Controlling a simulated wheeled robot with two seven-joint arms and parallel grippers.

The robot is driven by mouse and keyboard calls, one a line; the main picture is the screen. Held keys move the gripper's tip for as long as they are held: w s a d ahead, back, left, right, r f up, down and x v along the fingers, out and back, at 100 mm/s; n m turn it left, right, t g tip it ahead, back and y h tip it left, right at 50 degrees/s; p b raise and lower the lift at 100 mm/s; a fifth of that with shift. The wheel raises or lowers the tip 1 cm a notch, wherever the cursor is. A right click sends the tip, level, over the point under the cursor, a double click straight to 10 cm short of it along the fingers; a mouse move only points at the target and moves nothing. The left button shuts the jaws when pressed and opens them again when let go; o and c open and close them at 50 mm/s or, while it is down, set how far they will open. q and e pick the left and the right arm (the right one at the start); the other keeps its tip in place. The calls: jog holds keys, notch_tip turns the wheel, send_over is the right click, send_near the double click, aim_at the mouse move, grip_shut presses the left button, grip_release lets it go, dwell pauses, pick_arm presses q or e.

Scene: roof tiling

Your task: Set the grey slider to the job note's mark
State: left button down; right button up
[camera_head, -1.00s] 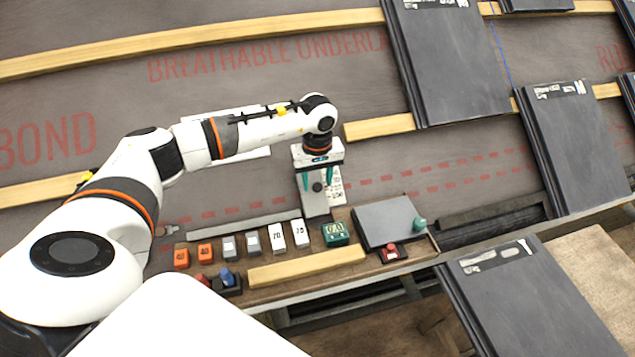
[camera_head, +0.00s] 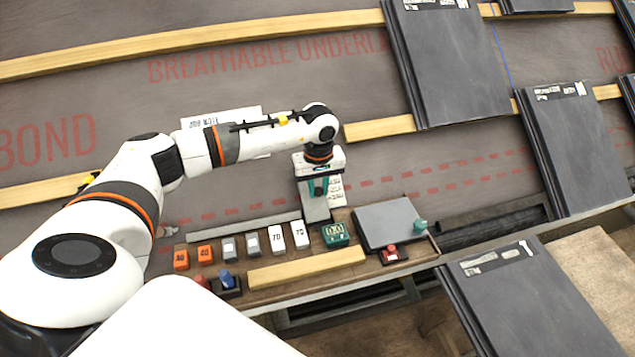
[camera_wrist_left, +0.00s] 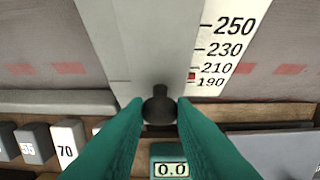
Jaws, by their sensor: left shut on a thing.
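My left gripper (camera_head: 319,188), with teal fingers, is shut on the dark knob (camera_wrist_left: 160,107) of the grey slider. The grey plate (camera_head: 315,210) below and around it stands at the bench's back edge. In the left wrist view a white scale (camera_wrist_left: 222,45) runs along the plate's right side, reading 250, 230, 210 and 190 downwards. A small red mark (camera_wrist_left: 191,76) sits between 210 and 190, above the knob's level. A white sheet (camera_head: 235,118) with print, perhaps the job note, lies behind my left arm, partly hidden. My right gripper is not in view.
A teal display (camera_head: 335,234) reads 0.0 in the wrist view. Orange, grey and white blocks (camera_head: 300,235) stand in a row to its left. A wooden strip (camera_head: 308,267) lies in front; a grey panel (camera_head: 390,222) is at right. Dark tiles (camera_head: 577,150) lie further right.

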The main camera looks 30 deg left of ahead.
aim_at(320, 208)
pick_arm(q)
jog(key=shift+s+d+f, duration=0.6)
jog(key=shift+d+f, duration=0.05)
jog(key=shift+d, duration=0.05)
jog(key=c, duration=1.2)
grip_release()
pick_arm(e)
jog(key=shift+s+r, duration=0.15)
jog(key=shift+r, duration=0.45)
pick_arm(q)
jog(key=shift+r, duration=0.1)
jog(key=shift+r, duration=0.3)
notch_tip(320, 208, up, 11)
jog(key=p, duration=0.1)
jog(key=shift+p, duration=0.3)
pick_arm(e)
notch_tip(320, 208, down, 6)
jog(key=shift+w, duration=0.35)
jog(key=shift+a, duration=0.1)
